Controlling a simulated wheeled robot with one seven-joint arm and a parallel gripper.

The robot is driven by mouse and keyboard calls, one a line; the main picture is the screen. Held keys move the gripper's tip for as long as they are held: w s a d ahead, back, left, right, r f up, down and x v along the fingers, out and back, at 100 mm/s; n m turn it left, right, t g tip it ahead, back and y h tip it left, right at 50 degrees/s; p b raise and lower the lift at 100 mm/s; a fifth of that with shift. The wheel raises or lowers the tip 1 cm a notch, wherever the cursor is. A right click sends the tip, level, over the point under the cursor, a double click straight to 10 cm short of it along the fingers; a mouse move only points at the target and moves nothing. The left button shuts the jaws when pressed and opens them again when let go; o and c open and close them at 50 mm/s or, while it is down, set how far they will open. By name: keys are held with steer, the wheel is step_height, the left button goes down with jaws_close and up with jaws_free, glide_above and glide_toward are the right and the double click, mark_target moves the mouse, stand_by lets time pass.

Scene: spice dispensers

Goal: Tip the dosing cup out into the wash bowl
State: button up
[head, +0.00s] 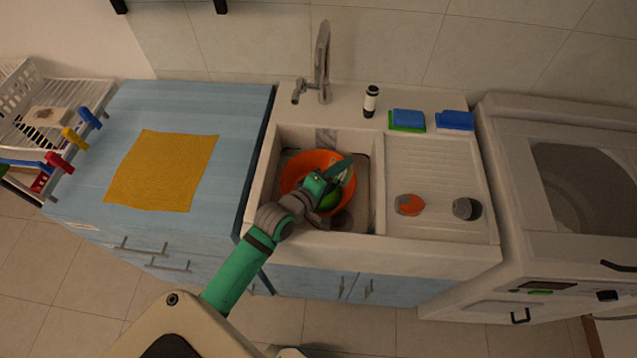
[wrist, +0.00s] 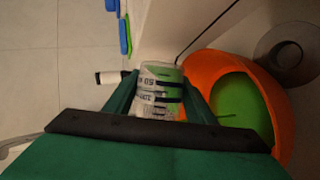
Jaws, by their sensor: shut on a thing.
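The wash bowl (head: 294,172) is orange and sits in the sink basin. A green patch (head: 330,200) shows inside it; I cannot tell what it is. In the wrist view the bowl (wrist: 205,68) is at the right, with the green patch (wrist: 238,104) inside. My gripper (head: 336,172) is over the bowl in the head view. The dosing cup (wrist: 158,88), clear with printed dark bands, is between the fingers of my gripper (wrist: 160,98), which are shut on it. In the head view my gripper mostly hides the cup. Its contents and exact tilt cannot be told.
The sink rim (head: 262,185) surrounds the bowl, and a tap (head: 322,62) stands behind. A black-and-white bottle (head: 370,101) and sponges (head: 408,120) are on the back ledge. Two small round things (head: 409,205) (head: 466,209) lie on the drainboard. The yellow cloth (head: 162,171) is on the left counter.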

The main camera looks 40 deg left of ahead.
steer(key=shift+s+a+r, duration=0.1)
steer(key=shift+a+r, duration=0.05)
steer(key=shift+a, duration=0.15)
steer(key=shift+a+r+n+t+h, duration=0.2)
steer(key=shift+r+n+t+h, duration=0.25)
steer(key=shift+r+n, duration=0.55)
stand_by(0.8)
steer(key=shift+r, duration=0.1)
